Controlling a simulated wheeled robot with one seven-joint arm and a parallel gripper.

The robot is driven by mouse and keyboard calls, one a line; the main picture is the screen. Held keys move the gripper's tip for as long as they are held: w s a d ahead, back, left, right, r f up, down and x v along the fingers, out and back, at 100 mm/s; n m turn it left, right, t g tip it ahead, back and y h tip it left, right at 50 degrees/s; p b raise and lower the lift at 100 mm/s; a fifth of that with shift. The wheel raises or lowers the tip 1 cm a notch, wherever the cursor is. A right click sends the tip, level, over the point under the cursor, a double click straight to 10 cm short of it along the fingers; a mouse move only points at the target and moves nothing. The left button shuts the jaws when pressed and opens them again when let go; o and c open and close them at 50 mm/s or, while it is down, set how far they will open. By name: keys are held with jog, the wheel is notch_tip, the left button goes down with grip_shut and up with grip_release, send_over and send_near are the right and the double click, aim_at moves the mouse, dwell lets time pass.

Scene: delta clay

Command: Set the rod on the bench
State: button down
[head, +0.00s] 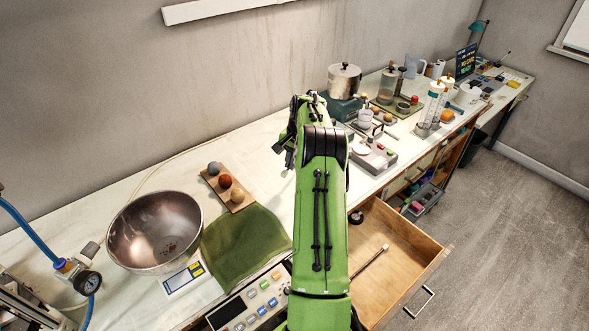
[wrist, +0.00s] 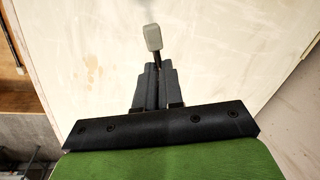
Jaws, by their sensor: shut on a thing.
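The rod (wrist: 153,38) shows in the wrist view as a thin dark shaft with a pale grey block-like end, sticking out past my fingertips. My gripper (wrist: 154,82) is shut on its shaft. The rest of the rod is hidden between the fingers. In the head view my gripper (head: 284,150) is a dark shape beyond my green arm, over the bench; the held rod cannot be made out there. The pale bench (head: 150,182) runs along the wall, and its bare top lies behind the rod in the wrist view. I cannot tell whether the rod touches it.
An open wooden drawer (head: 405,262) holds another thin rod (head: 370,262). A metal bowl (head: 155,232), a green cloth (head: 240,245) and a wooden board (head: 235,199) with balls lie left of my arm. A scale (head: 372,158) and a pot (head: 344,80) stand to the right.

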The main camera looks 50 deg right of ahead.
aim_at(290, 186)
notch_tip(290, 186, down, 7)
jog(key=shift+s+f, duration=0.1)
jog(key=shift+f, duration=0.05)
jog(key=shift+a+f, duration=0.1)
jog(key=shift+f+b, duration=0.15)
jog(key=shift+b, duration=0.15)
jog(key=c, duration=1.3)
grip_release()
